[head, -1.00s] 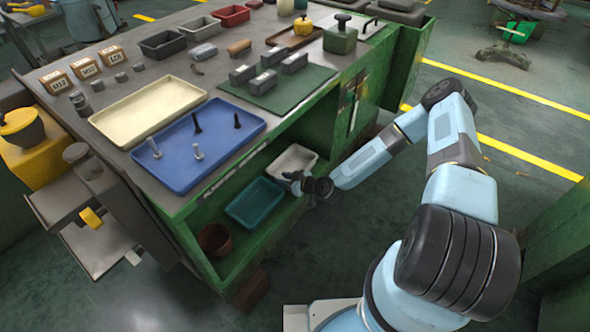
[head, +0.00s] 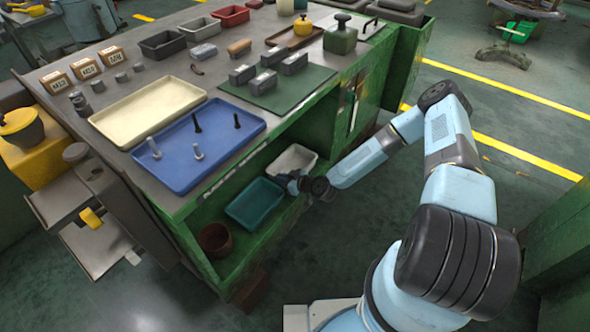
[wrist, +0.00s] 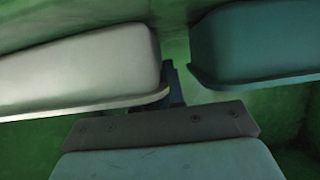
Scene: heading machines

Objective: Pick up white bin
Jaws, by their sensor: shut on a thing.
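The white bin (head: 293,160) sits in the open lower shelf of the green workbench, right of a teal bin. My gripper (head: 292,184) is at the near left part of the white bin, reaching in from the right. In the wrist view the white bin (wrist: 85,70) fills the left side, its rim edge running to my gripper (wrist: 174,88). The gripper is shut on the white bin's rim; the fingertips are mostly hidden. The bin looks to be still at shelf level; I cannot tell whether it touches the shelf.
The teal bin (head: 255,203) stands close on the left; it also shows in the wrist view (wrist: 255,45). A brown pot (head: 215,240) is further left on the shelf. The bench top (head: 215,92) overhangs the shelf. Open floor (head: 370,235) lies in front.

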